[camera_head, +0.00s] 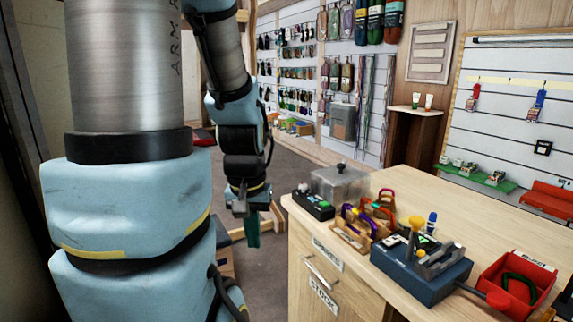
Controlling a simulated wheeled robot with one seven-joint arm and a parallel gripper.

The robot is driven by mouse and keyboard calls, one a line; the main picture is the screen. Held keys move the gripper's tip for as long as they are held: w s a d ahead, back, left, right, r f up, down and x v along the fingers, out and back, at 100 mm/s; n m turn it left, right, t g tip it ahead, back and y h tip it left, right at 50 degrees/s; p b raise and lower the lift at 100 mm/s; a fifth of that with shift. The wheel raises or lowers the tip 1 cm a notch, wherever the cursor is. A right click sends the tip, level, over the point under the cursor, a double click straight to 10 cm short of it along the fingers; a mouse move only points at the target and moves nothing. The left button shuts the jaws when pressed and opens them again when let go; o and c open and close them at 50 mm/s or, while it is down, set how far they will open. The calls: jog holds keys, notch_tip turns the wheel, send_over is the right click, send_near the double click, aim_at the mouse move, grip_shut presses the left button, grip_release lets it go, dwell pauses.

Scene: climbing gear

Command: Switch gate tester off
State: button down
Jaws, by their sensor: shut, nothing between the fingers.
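What looks like the gate tester (405,272) is a blue-grey box near the bench's front edge. A yellow knob, a metal clamp part and a small lit green patch show on its top. A red-ended lever sticks out at its right. A smaller black box (314,207) with a green button stands at the bench's far left corner; I cannot tell if it belongs to the tester. No on/off marking is readable. My gripper (242,209) is shut and empty, pointing down left of the bench, apart from both boxes. A teal piece hangs by its fingers.
The wooden bench (473,218) carries a clear-lidded box (340,183), a wooden rack (351,235) of colored carabiners and a red bin (513,283) holding a green carabiner. Drawers face the front. The floor left of the bench is partly open. Gear walls stand behind.

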dwell(0.3)
jog(key=w+d+r+m+b, duration=0.1)
jog(key=w+d+m+b, duration=0.2)
jog(key=w+d, duration=0.35)
notch_tip(320, 180, up, 12)
jog(key=m+g+b, duration=0.2)
jog(key=m+b, duration=0.5)
jog(key=m, duration=0.1)
send_over(391, 241)
jog(key=w+d, duration=0.1)
jog(key=d, duration=0.1)
jog(key=shift+a+f, duration=0.1)
jog(key=shift+f, duration=0.1)
notch_tip(391, 241, down, 14)
jog(key=shift+f+p, duration=0.1)
jog(key=shift+p, duration=0.7)
jog(key=shift+p, duration=0.35)
